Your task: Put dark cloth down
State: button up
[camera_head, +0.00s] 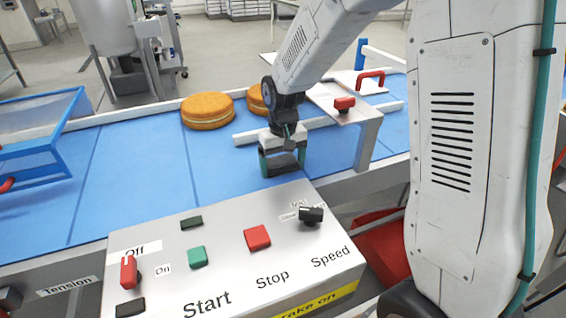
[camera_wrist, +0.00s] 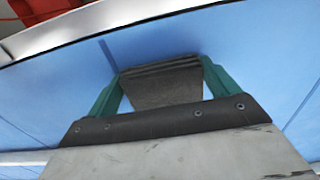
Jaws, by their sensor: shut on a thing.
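The dark cloth (camera_wrist: 166,83) is a folded dark grey piece between the two green fingers of my gripper (camera_wrist: 163,88) in the wrist view. In the head view my gripper (camera_head: 283,162) is over the blue conveyor belt (camera_head: 130,180), behind the control box, and the dark cloth (camera_head: 283,163) shows between its fingers. The gripper is shut on the cloth. I cannot tell whether the cloth touches the belt.
Two round filled cakes (camera_head: 207,110) sit on the belt behind the gripper, one partly hidden by my arm. The control box (camera_head: 235,260) stands in front. A metal guard (camera_head: 345,105) is close on the right. The belt's left middle is clear.

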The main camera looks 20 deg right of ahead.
aim_at(283, 164)
jog(key=shift+s+f, duration=0.3)
jog(key=shift+f, duration=0.2)
jog(key=o, duration=0.8)
jog(key=shift+c, duration=0.2)
notch_tip(283, 164, up, 13)
jog(key=s+d+r, duration=0.1)
jog(key=s+r, duration=0.1)
jog(key=s, duration=1.2)
jog(key=s+d+r+t, duration=0.1)
jog(key=s+d+r, duration=0.1)
jog(key=s, duration=1.2)
jog(key=shift+r, duration=0.45)
